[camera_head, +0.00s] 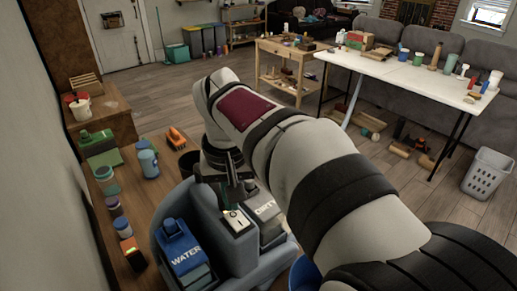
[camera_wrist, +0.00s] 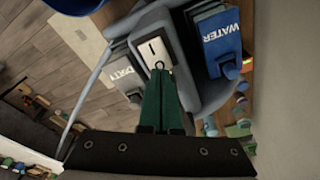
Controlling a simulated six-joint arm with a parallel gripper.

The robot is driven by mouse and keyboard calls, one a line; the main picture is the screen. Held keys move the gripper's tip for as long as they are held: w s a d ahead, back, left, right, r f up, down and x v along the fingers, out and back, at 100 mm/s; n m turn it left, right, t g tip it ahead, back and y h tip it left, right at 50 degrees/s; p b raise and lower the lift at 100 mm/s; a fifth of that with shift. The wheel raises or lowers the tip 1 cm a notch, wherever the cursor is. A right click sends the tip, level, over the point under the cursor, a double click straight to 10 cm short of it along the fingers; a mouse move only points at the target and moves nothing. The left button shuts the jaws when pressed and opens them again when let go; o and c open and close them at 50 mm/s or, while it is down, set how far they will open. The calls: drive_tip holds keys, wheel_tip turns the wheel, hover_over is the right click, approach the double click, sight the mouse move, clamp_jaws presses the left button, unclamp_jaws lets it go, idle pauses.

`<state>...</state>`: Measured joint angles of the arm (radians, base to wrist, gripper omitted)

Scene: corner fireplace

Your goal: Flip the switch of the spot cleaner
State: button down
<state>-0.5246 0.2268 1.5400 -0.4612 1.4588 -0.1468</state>
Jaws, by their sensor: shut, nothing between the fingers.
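The spot cleaner (camera_head: 218,255) is a blue-grey machine in the lower part of the head view. It has a blue WATER tank (camera_head: 184,248) on one side and a grey DIRTY tank (camera_head: 268,222) on the other. Its switch (camera_head: 236,221) is on a pale plate on top between the tanks. The plate and the small dark switch mark (camera_wrist: 152,47) also show in the wrist view. My gripper (camera_head: 234,203) is over the plate, pointing down. In the wrist view its green fingers (camera_wrist: 159,68) are shut and empty, with tips at the plate's near edge. I cannot tell whether they touch.
A wooden counter (camera_head: 130,205) on the left holds bottles, jars and an orange item (camera_head: 176,137). A white table (camera_head: 400,70) with cups stands at the back right. A light laundry basket (camera_head: 487,174) is on the floor at the right.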

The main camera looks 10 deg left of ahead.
sight(233, 214)
drive_tip(key=shift+f, duration=0.7)
drive_tip(key=shift+r, duration=3.55)
